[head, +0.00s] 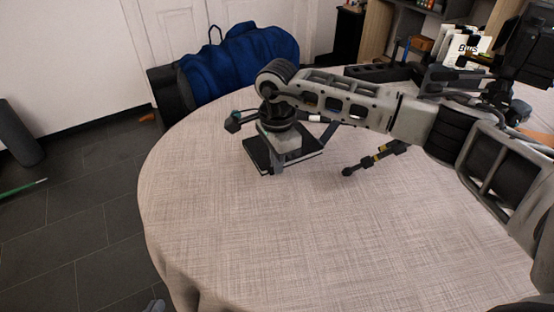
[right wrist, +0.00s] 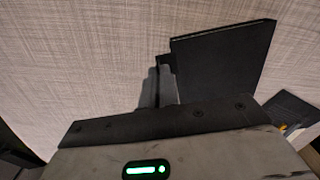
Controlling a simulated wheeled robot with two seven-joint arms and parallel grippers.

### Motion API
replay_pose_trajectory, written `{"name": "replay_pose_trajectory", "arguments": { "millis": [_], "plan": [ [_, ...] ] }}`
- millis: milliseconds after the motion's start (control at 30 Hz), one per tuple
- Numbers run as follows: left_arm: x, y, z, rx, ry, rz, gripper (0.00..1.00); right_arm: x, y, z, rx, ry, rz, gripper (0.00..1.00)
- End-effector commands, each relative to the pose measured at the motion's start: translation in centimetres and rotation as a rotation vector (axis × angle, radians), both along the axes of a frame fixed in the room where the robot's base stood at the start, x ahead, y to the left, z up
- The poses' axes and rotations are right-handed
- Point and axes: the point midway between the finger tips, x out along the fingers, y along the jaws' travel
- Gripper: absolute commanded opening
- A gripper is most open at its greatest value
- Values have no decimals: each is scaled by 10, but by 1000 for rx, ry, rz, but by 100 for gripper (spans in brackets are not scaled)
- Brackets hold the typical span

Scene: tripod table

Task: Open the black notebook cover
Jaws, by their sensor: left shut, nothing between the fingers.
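The black notebook (head: 309,160) lies on the cloth-covered table, and its cover looks flat and closed. It also shows in the right wrist view (right wrist: 222,62). My right gripper (head: 278,168) points down at the notebook's near edge and hides part of it. In the right wrist view, its narrow fingers (right wrist: 159,88) are beside the notebook's left side. I cannot tell whether they touch or grip the cover. My left gripper (head: 155,306) barely shows at the bottom edge of the head view, shut and empty, well away from the notebook.
A black tripod part with yellow bands (head: 375,158) lies right of the notebook under my right arm. A blue jacket-like item (head: 240,62) is on a chair behind the table. The front of the round table (head: 300,245) is clear.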

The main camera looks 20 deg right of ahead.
Motion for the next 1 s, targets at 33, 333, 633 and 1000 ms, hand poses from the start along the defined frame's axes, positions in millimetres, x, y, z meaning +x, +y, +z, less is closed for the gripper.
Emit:
{"name": "replay_pose_trajectory", "arguments": {
  "millis": [33, 333, 633, 1000],
  "plan": [
    [0, 0, 0, 0, 0, 0, 0, 0, 0, 0, 1, 0, 0, 0],
    [0, 0, 0, 0, -1, 0, 0, 1, 0, 3, 1, -1, 0, 0],
    [1, 0, 2, -1, -6, 0, 0, 9, 2, 24, 2, -5, 0, 0],
    [1, 0, 1, -1, -9, -1, 0, 29, 5, 57, 1, -4, 1, 0]
  ]
}}
